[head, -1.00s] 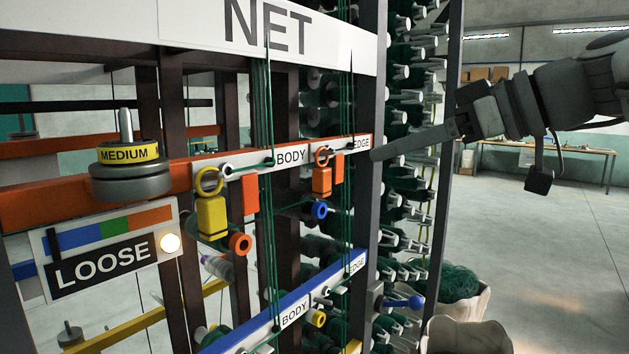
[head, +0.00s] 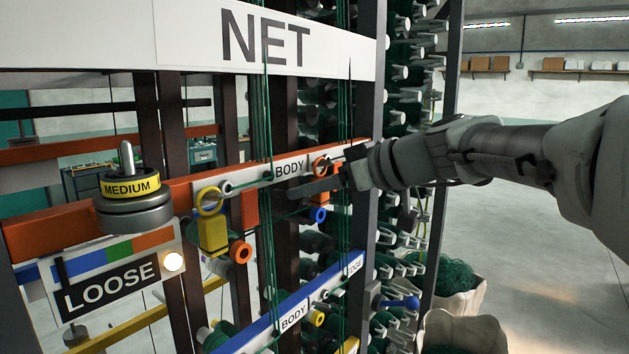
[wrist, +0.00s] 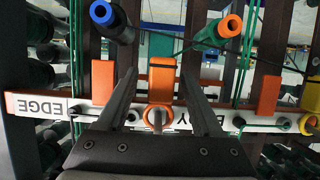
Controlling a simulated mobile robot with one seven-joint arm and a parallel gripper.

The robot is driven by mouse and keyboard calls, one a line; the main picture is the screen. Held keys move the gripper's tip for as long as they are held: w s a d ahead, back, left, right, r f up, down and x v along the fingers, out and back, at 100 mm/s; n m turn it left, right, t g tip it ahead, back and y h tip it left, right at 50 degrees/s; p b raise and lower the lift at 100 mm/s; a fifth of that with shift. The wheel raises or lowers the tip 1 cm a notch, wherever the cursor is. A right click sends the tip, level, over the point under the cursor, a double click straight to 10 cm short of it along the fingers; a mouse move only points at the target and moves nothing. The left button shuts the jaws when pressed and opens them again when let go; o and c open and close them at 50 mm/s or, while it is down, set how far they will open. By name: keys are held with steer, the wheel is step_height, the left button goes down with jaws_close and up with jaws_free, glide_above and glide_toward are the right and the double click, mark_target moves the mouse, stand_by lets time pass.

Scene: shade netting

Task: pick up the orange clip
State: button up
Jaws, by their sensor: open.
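The orange clip (wrist: 161,80) is a block with a ring, hung on the rack's upper rail by the white label strip. In the wrist view it lies between my gripper's (wrist: 159,74) two open fingers, its ring near the palm. The fingers stand apart from it on both sides. The gripper reaches in from the right, in front of the rail near the BODY label.
A yellow clip (head: 212,232) hangs left of the green cords (head: 266,120). Orange tabs (wrist: 103,82) flank the orange clip. Blue-ended (wrist: 101,12) and orange-ended (wrist: 230,26) spools stick out close by. A dark upright post (head: 368,100) stands right.

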steer(key=shift+w+a+f, duration=0.3)
steer(key=shift+w+a, duration=0.1)
steer(key=shift+a, duration=0.15)
jaws_close()
steer(key=shift+r, duration=0.15)
